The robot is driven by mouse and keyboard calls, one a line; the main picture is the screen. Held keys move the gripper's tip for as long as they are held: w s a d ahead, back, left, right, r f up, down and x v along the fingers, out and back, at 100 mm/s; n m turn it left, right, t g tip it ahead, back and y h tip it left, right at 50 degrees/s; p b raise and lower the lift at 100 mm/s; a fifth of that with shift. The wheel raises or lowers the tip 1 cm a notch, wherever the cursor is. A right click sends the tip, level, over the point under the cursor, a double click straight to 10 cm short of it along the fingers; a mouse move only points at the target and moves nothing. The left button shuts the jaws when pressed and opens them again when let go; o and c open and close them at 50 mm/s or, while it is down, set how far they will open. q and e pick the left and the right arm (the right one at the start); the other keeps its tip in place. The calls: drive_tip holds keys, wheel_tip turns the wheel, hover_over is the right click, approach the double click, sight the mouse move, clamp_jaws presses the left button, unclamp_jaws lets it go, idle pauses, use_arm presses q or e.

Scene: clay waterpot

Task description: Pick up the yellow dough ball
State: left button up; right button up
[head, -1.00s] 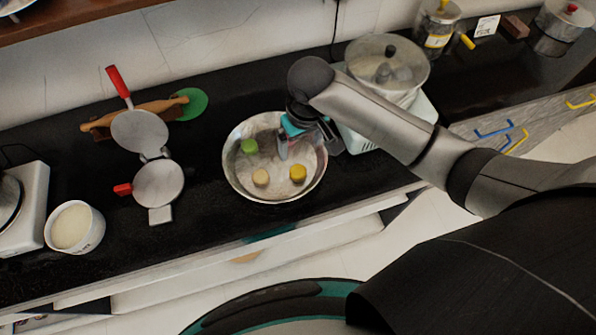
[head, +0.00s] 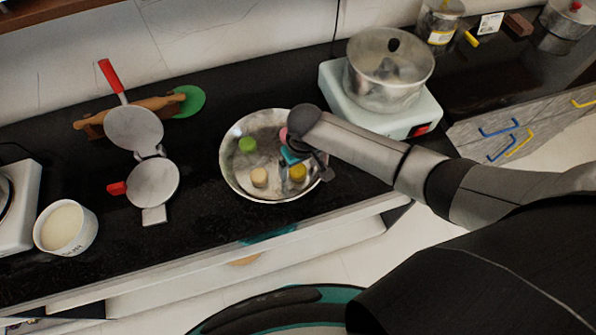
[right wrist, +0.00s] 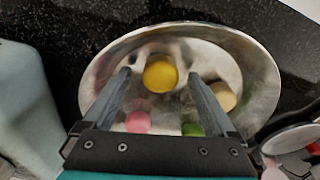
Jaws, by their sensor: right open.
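The yellow dough ball (head: 297,173) lies in the right part of a round metal bowl on the black counter. In the right wrist view the yellow dough ball (right wrist: 160,73) shows between the two fingertips, with room on both sides. My right gripper (right wrist: 159,77) is open and empty. In the head view my right gripper (head: 305,160) is over the right side of the bowl, beside the yellow ball and partly hidden by my arm. The height gap to the ball is hard to judge. My left gripper is not in view.
The metal bowl (head: 230,180) also holds a cream ball (head: 259,177), a green ball (head: 247,145) and a pink ball (right wrist: 138,122). A pot (head: 375,90) on a white stove stands behind my right arm. A metal press (head: 152,183) and white cup (head: 66,228) are left.

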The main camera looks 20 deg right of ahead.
drive_tip(key=shift+f, duration=0.15)
drive_tip(key=c, duration=1.5)
